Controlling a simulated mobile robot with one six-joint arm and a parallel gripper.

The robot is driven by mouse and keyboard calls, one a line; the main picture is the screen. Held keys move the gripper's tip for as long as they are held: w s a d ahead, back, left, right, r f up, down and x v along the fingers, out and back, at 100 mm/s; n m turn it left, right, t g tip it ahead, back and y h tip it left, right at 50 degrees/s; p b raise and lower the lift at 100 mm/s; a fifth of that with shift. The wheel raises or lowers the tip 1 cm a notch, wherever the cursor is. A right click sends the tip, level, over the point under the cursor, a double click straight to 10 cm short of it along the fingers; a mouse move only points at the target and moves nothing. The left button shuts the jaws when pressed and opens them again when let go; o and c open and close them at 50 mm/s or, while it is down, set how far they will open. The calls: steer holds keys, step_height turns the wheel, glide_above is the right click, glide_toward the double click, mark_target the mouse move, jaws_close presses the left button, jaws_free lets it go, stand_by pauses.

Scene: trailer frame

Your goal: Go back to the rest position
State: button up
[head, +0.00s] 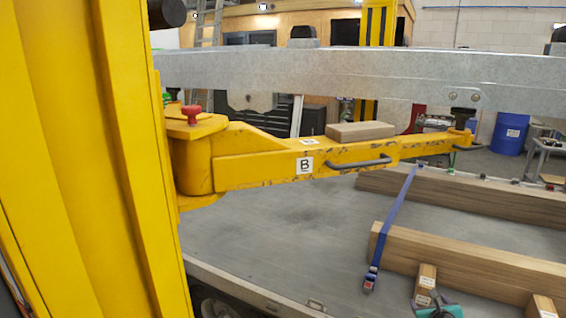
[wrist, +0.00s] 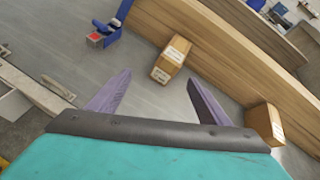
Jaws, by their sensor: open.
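My gripper (wrist: 158,82) is open, with its two purple fingers spread apart and nothing visible between them. In the wrist view it is over the grey trailer bed (wrist: 160,98). A small labelled wooden block (wrist: 171,59) lies ahead of the fingers against a long beam. A second labelled block (wrist: 265,122) is to the right of the right finger.
A yellow swing arm marked B (head: 290,166) crosses above the bed, with a wooden block (head: 360,131) on it. Long beams (head: 470,255) lie at the right, with a blue strap (head: 396,215) across the bed. The left-middle bed (head: 270,235) is clear.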

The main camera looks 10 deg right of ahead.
steer(key=w+a+f+n+g+y, duration=0.1)
steer(key=a+f+n+y, duration=0.15)
steer(key=a+n, duration=0.5)
steer(key=w+a+f+n+g+y, duration=0.2)
steer(key=a+f+n, duration=0.25)
steer(key=a, duration=0.55)
steer(key=w+a+f+n+g+y, duration=0.1)
steer(key=a+f+n+y, duration=0.1)
steer(key=a+n, duration=0.55)
steer(key=s+a+f+n+g+h, duration=0.1)
steer(key=s+a+f+n+g, duration=0.3)
steer(key=a+n, duration=0.5)
steer(key=s+a+f+n+g, duration=0.2)
steer(key=s+a+n+g, duration=0.1)
steer(key=s+a+n, duration=0.5)
steer(key=s+a+f+n+g+b, duration=0.1)
steer(key=s+f+g+b, duration=0.4)
steer(key=s+f, duration=1.9)
step_height(320, 180, down, 4)
steer(key=b, duration=0.5)
steer(key=shift+g, duration=0.4)
